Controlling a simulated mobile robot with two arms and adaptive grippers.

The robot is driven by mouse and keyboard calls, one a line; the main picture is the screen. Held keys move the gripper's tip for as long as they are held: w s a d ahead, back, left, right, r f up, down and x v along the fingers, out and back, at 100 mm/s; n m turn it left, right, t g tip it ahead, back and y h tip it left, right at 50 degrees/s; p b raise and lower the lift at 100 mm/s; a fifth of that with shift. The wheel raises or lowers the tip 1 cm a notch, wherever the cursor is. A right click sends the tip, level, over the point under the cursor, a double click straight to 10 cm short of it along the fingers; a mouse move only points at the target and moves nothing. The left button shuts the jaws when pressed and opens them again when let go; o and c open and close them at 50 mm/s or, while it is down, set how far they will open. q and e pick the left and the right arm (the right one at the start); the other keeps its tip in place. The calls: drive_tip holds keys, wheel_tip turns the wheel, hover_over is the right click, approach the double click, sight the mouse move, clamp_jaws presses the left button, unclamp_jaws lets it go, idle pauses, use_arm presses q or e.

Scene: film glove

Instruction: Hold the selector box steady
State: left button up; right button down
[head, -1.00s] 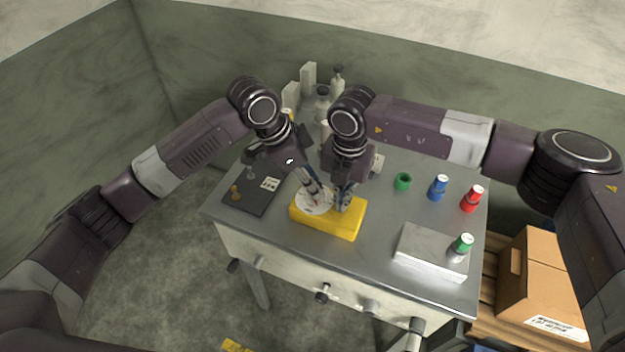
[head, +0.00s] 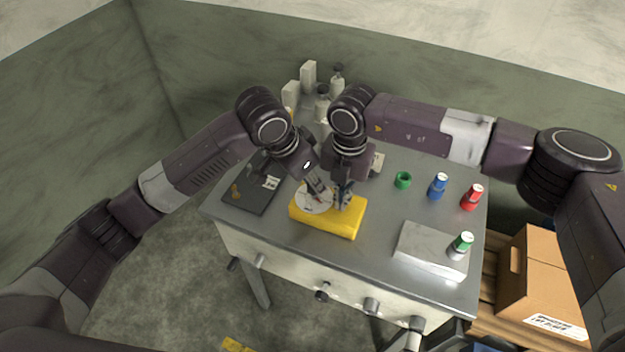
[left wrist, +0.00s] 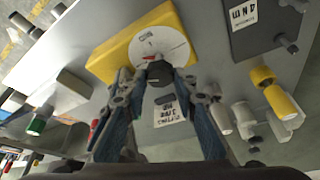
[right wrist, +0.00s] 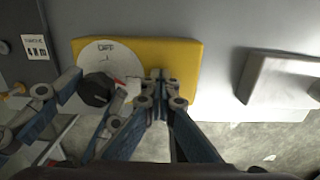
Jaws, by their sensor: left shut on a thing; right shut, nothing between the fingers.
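The selector box is the yellow box (head: 345,222) at the table's front middle, with a white dial (head: 308,203) on top. It also shows in the left wrist view (left wrist: 112,57) and the right wrist view (right wrist: 183,58). A black knob (right wrist: 97,89) stands on the dial. My left gripper (head: 324,197) is shut on the knob, a finger on either side (left wrist: 158,78). My right gripper (head: 344,201) is shut and empty, its tips together (right wrist: 158,84) at the box beside the dial. Whether they touch the box is hard to tell. The fingers partly hide the dial.
A dark plate (head: 249,194) lies left of the box. A grey block (head: 428,252) with a green-topped bottle (head: 462,243) is at the right. A green ring (head: 403,180), blue bottle (head: 437,187) and red bottle (head: 471,197) stand behind it. Pale bottles (head: 337,84) stand at the back.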

use_arm(q)
drive_tip(key=shift+s+f, duration=0.1)
drive_tip(key=shift+s, duration=0.05)
drive_tip(key=o, duration=1.2)
drive_tip(key=shift+c, duration=0.2)
drive_tip(key=v, duration=1.2)
